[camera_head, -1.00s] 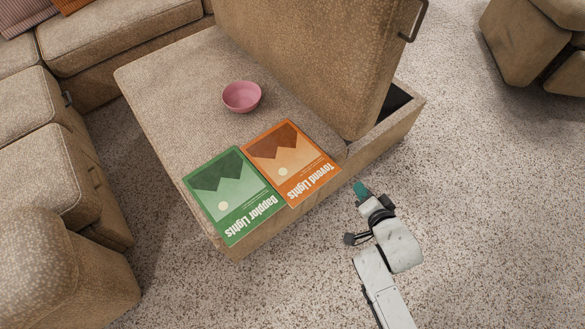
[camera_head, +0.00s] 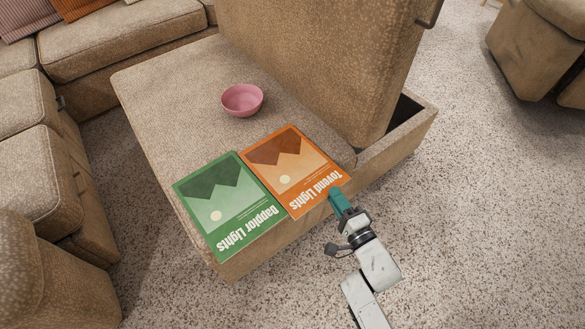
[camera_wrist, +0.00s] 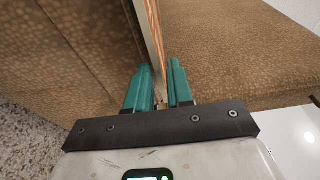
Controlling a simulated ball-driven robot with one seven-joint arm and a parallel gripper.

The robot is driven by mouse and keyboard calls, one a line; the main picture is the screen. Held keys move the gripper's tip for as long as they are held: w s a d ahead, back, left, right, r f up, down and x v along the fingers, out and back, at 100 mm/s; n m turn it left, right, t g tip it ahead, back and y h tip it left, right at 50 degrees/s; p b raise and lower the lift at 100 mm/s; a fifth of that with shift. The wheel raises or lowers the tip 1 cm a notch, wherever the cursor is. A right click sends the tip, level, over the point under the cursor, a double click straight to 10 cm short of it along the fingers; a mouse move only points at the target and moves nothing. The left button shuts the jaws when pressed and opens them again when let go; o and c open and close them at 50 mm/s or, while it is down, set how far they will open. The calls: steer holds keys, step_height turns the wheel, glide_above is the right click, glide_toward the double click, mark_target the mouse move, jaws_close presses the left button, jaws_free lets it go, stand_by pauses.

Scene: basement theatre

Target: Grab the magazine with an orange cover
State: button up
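The orange-covered magazine (camera_head: 293,168) lies flat on the tan ottoman seat, its lower right corner at the seat's front edge. My gripper (camera_head: 335,193), with teal fingers, is at that corner in the head view. In the wrist view, my gripper's fingers (camera_wrist: 161,72) stand apart, one on each side of the magazine's thin edge (camera_wrist: 152,28). A gap shows beside the edge, so the fingers do not look closed on it. Part of the corner is hidden behind the fingers in the head view.
A green magazine (camera_head: 228,205) lies directly left of the orange one. A pink bowl (camera_head: 242,100) sits behind them on the ottoman (camera_head: 170,95). The ottoman's raised backrest section (camera_head: 320,60) stands behind right. Sofas (camera_head: 125,35) are at left; open carpet (camera_head: 480,210) is at right.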

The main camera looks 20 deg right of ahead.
mark_target(327, 183)
steer(key=w+b, duration=0.2)
steer(key=w, duration=0.1)
steer(key=w+b, duration=0.1)
steer(key=shift+w+a+f, duration=0.1)
steer(key=shift+w+f, duration=0.2)
steer(key=shift+f, duration=0.05)
steer(key=shift+w+r+b, duration=0.15)
steer(key=shift+w+b, duration=0.15)
steer(key=shift+w, duration=0.2)
steer(key=shift+c, duration=0.4)
jaws_close()
steer(key=shift+a+r, duration=0.1)
